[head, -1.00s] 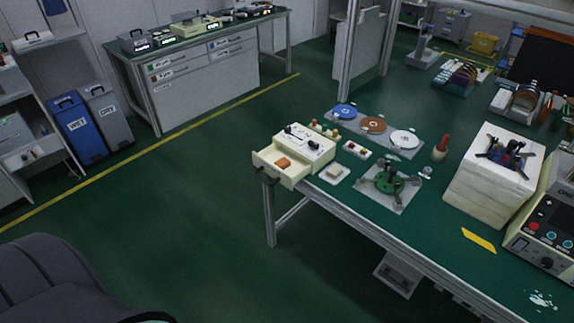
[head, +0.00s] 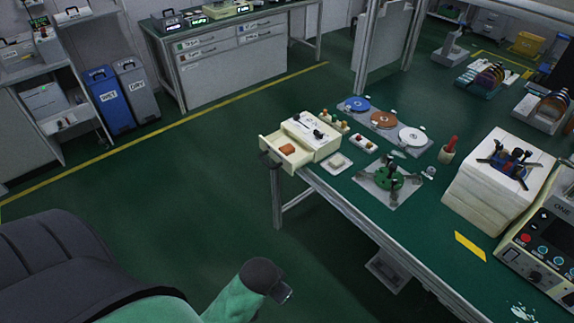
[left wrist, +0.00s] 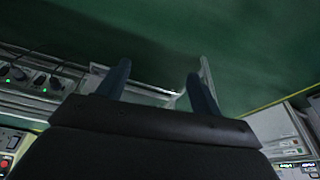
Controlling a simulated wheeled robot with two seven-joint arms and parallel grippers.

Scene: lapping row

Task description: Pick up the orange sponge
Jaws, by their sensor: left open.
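The orange sponge (head: 287,149) lies in the pulled-out drawer (head: 268,146) of a cream box (head: 312,135) at the near left corner of the green workbench. Part of my left arm shows at the bottom of the head view, below and apart from the drawer. In the left wrist view my left gripper (left wrist: 158,72) has two dark fingers spread apart with nothing between them. The sponge cannot be made out in that view. My right gripper is not in view.
A white pad (head: 337,162) and a green three-armed fixture (head: 388,177) stand right of the drawer. The bench's metal front edge (head: 365,224) runs down to the right. A dark grey seat-like shape (head: 60,265) fills the lower left. Green floor between is clear.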

